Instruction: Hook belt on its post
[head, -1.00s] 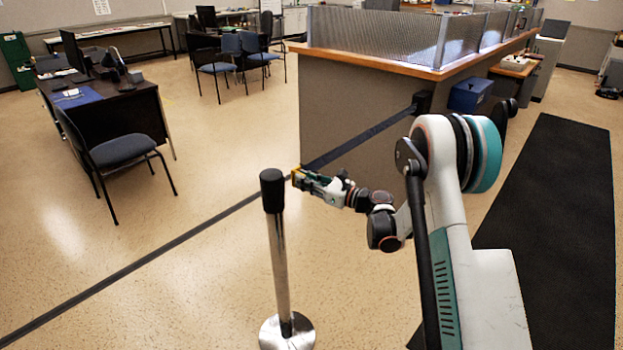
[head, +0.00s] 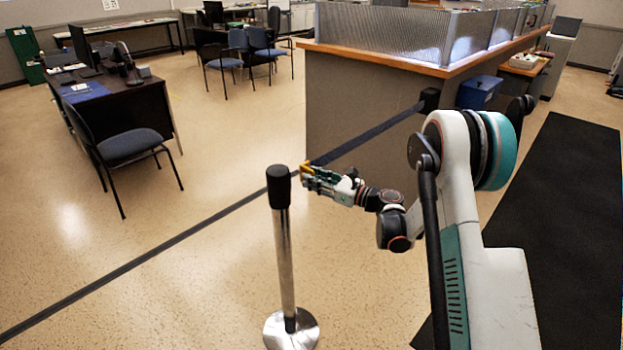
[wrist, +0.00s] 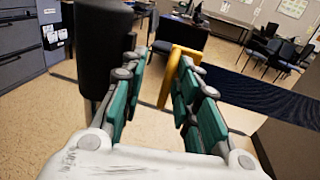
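The stanchion post (head: 286,255) stands upright on a round base, with a black head (head: 279,186); this head also shows at upper left in the wrist view (wrist: 103,50). The dark belt (head: 370,135) stretches from a black wall unit (head: 429,99) on the counter to a yellow clip (head: 306,167) at my fingertips. My gripper (head: 310,178) is just right of the post head. In the wrist view the clip (wrist: 172,80) lies against the right finger, apart from the post head. A gap shows between the fingers, and whether they grip the clip is unclear.
The counter (head: 350,110) with glass panels is behind my arm. A dark strip or belt line (head: 130,268) runs to the lower left. A desk (head: 130,105) and blue chair (head: 125,150) stand at left. A black mat (head: 560,230) lies at right. The floor around the post is clear.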

